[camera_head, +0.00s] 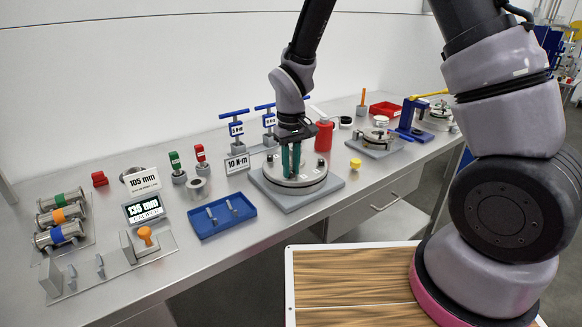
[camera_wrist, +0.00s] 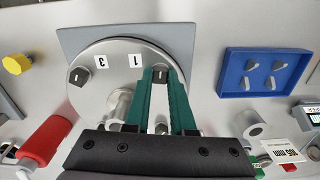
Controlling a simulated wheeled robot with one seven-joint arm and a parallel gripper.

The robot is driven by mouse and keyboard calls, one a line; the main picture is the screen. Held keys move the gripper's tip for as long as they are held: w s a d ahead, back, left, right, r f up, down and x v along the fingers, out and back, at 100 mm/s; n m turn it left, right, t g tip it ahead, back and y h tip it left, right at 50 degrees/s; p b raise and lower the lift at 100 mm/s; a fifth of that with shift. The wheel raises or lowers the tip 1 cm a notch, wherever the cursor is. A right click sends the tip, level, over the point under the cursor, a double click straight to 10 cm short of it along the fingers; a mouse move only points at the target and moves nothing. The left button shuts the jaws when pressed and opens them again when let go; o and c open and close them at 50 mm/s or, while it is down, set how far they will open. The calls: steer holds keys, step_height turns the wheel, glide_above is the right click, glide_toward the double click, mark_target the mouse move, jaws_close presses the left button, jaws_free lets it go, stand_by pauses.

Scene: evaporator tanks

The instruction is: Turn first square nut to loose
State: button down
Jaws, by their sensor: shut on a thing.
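The round metal lid (camera_head: 312,181) sits on a square grey plate on the workbench; in the wrist view the lid (camera_wrist: 118,68) carries labels "1" (camera_wrist: 136,60) and "3" (camera_wrist: 101,62). The dark square nut beside label 1 (camera_wrist: 160,75) lies between my teal fingertips. My gripper (camera_head: 291,174) points down onto the lid and is shut on this nut; it also shows in the wrist view (camera_wrist: 160,78). Another dark square nut (camera_wrist: 78,77) sits at the lid's left edge. The lower part of the lid is hidden behind my gripper. I cannot tell how tight the nut is.
A blue tray (camera_head: 204,232) with small grey pieces lies left of the lid. A "10 N·m" sign (camera_head: 238,164) and blue-handled tools (camera_head: 236,130) stand behind it. A red bottle (camera_head: 324,136) is close behind the lid, and a yellow knob (camera_head: 355,163) lies to the right.

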mark_target(291, 172)
steer(key=shift+n, duration=0.4)
steer(key=c, duration=0.8)
jaws_free()
steer(key=shift+o, duration=0.2)
steer(key=shift+r, duration=0.1)
step_height(291, 172, up, 11)
